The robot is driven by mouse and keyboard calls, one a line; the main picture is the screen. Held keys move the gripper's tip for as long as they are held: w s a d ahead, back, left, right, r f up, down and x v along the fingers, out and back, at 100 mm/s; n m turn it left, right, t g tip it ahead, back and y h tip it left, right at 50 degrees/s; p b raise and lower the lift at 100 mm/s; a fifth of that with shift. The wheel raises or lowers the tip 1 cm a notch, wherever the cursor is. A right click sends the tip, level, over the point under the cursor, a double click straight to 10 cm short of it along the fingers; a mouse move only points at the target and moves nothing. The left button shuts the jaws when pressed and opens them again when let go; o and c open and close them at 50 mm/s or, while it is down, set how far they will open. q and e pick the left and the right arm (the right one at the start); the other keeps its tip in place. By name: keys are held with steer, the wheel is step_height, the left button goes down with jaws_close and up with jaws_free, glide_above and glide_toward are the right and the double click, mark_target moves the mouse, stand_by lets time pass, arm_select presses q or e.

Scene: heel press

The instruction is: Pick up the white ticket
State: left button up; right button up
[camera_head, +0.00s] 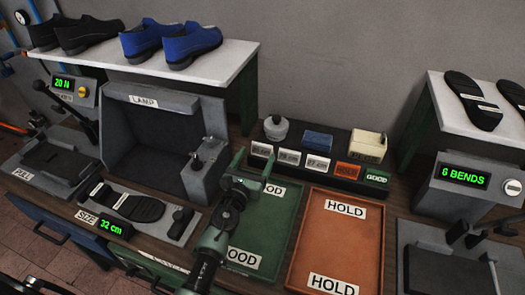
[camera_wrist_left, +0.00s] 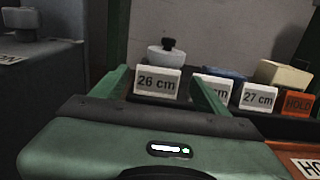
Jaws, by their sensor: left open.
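Three white tickets stand in a row in the dark rack. The left one, marked 26 cm (camera_head: 262,149), also shows in the left wrist view (camera_wrist_left: 158,83). The middle one (camera_head: 289,157) is partly hidden by a finger in the wrist view. The right one (camera_head: 317,164) reads 27 cm in the wrist view (camera_wrist_left: 258,97). My left gripper (camera_head: 253,170) is open and empty over the back of the green tray, in front of the rack. In the wrist view the 26 cm ticket appears between its fingers, farther away. My right gripper is not in view.
An orange HOLD ticket (camera_head: 347,170) and a green GOOD ticket (camera_head: 376,177) share the rack. The green tray (camera_head: 285,210) and orange HOLD tray (camera_head: 335,235) look empty. The grey lamp box (camera_head: 155,135) stands left; a device reading 6 BENDS (camera_head: 462,177) stands right.

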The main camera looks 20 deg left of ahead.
mark_target(262, 145)
arm_select(q)
steer(key=w, duration=0.4)
steer(key=shift+w+f, duration=0.15)
steer(key=c, duration=1.1)
